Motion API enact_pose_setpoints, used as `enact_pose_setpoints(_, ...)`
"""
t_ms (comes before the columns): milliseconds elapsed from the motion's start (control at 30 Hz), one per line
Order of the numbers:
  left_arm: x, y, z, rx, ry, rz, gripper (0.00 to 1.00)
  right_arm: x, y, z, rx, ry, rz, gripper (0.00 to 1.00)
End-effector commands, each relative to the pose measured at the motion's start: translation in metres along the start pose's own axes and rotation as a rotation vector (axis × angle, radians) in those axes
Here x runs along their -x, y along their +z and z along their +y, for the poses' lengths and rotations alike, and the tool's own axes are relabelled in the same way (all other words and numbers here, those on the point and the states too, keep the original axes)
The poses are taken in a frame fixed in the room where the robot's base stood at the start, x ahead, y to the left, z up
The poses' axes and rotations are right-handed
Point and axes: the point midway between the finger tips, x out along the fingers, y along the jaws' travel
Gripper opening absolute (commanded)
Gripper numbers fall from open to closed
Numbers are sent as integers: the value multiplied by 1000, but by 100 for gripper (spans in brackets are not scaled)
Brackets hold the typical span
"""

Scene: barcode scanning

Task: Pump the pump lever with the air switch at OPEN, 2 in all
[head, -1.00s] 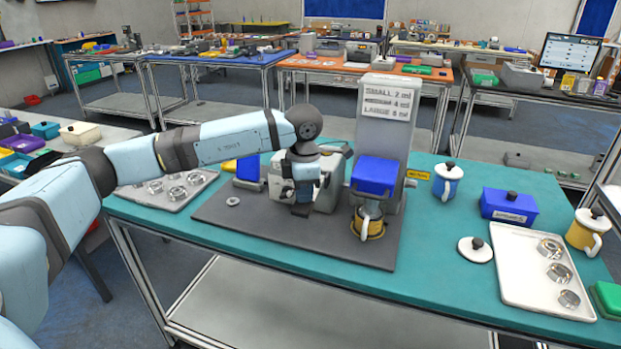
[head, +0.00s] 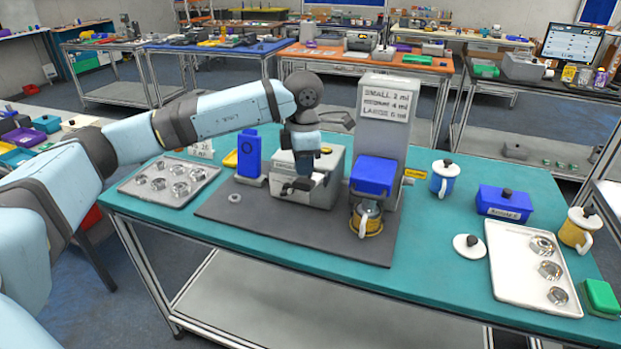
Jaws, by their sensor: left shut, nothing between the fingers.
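My left gripper (head: 297,186) is shut and empty, pointing down in front of the grey box (head: 309,180) on the dark mat. The gripper and wrist hide part of this box. I cannot make out which part is the pump lever; a dark bar (head: 338,120) shows behind my wrist. The grey dispenser column (head: 382,125) has a blue head (head: 373,176) above a yellow-banded cup (head: 366,218). My right gripper is out of view.
The dark mat (head: 300,238) lies on the teal table (head: 440,260). A metal tray (head: 150,190) with several rings is at left.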

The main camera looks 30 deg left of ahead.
Motion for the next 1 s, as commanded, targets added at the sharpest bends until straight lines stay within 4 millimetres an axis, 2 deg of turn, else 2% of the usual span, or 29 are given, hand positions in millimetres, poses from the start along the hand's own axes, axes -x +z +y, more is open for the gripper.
enact_pose_setpoints(233, 6, 0, 0, 0, 0, -1, 0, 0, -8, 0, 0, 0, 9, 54)
enact_pose_setpoints(567, 40, 0, 0, 0, 0, -1, 0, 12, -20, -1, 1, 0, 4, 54)
enact_pose_setpoints(1000, 40, 0, 0, 0, 0, -1, 0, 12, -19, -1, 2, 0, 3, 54)
